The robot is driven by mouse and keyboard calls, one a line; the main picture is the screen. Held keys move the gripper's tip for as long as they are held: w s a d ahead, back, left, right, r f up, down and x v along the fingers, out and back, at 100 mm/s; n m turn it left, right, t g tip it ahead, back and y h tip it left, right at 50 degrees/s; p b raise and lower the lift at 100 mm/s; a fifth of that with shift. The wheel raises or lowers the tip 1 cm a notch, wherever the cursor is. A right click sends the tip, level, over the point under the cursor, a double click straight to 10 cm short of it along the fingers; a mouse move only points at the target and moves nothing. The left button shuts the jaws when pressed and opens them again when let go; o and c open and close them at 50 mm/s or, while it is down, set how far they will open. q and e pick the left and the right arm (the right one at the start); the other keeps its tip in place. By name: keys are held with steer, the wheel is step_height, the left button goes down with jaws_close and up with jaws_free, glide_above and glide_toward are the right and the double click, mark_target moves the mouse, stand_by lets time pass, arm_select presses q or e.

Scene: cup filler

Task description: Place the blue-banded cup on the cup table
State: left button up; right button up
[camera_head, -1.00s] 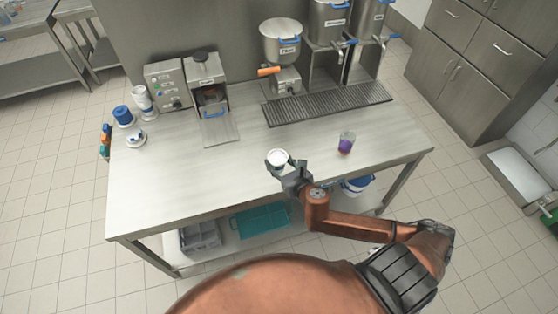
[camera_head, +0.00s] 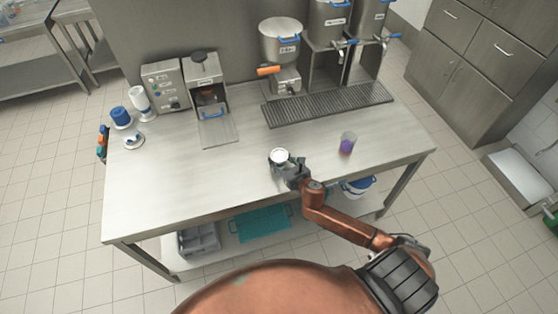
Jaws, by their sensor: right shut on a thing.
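My right gripper (camera_head: 289,168) is shut on a cup (camera_head: 279,156) with a pale round top, near the front edge of the steel table (camera_head: 190,180). The gripper holds it from the lower right. A band on this cup cannot be made out, and I cannot tell whether its base touches the table. A second, clear cup with purple contents (camera_head: 347,143) stands upright on the table to the right, apart from the gripper. My left gripper is not in view.
A ribbed drip tray (camera_head: 328,104) and dispensers (camera_head: 281,42) stand at the back. A machine with an open front flap (camera_head: 213,113) and blue and white containers (camera_head: 121,117) are at the left. The table's left middle is clear. A teal tray (camera_head: 262,224) lies below.

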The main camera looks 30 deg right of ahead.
steer(key=o, duration=1.4)
steer(key=shift+r, duration=0.2)
steer(key=p+v, duration=0.1)
steer(key=v, duration=1.1)
steer(key=shift+a, duration=0.1)
